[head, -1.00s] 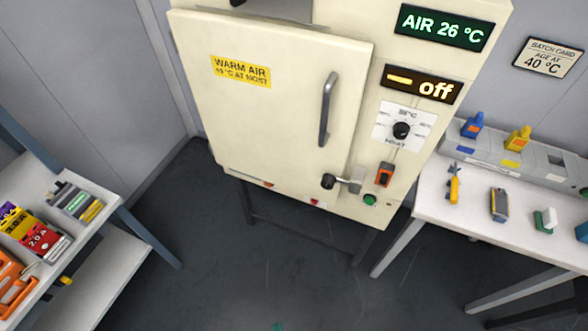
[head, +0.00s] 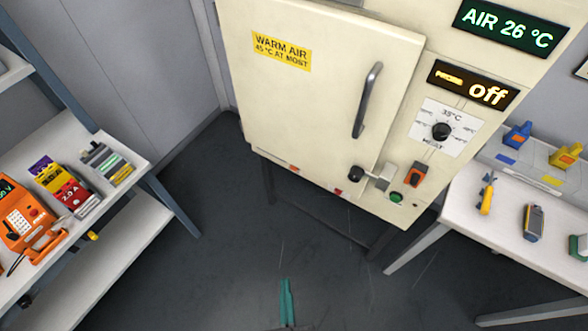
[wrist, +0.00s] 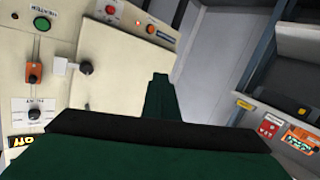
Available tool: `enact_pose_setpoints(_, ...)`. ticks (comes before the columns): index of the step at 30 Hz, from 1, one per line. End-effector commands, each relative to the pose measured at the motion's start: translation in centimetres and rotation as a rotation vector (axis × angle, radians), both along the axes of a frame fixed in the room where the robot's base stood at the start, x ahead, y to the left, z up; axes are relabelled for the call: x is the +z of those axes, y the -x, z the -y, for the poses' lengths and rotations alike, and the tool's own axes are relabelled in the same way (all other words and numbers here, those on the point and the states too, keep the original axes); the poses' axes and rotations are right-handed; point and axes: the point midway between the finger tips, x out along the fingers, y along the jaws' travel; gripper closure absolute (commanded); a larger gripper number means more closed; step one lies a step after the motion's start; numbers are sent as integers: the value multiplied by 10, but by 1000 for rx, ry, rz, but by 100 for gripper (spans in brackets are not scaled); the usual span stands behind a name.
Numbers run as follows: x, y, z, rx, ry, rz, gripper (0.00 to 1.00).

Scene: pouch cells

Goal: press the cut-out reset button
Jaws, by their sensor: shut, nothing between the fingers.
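The cream warm-air cabinet (head: 320,80) stands ahead with its door shut. A round green button (head: 396,197) sits low on its panel, below an orange switch (head: 416,174). In the wrist view the green button (wrist: 42,24) is at the upper left, with a small label I cannot read. A small red round part (wrist: 110,9) and an orange-red one (wrist: 151,29) flank another unreadable label there; I cannot tell which part is the reset. My gripper (head: 286,285), dark green, is shut and empty, low in front of the cabinet and apart from it. Its shut fingers (wrist: 160,80) also show in the wrist view.
A dial (head: 441,131), black knob (head: 356,174) and door handle (head: 368,100) stick out from the front. A shelf (head: 110,225) stands left, a table (head: 465,225) right. The floor between is clear.

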Motion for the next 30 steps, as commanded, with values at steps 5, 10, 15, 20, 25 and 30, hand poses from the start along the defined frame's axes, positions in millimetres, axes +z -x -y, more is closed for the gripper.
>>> enact_pose_setpoints(5, -48, -59, -6, 42, 119, 41, 100)
enact_pose_setpoints(10, -83, -119, -11, 82, 233, 73, 100)
enact_pose_setpoints(15, -110, -186, -14, 120, 349, 102, 100)
enact_pose_setpoints(20, -126, -253, -15, 158, 459, 127, 100)
enact_pose_setpoints(25, -133, -314, -16, 194, 558, 149, 100)
enact_pose_setpoints(30, -134, -349, -14, 216, 618, 158, 100)
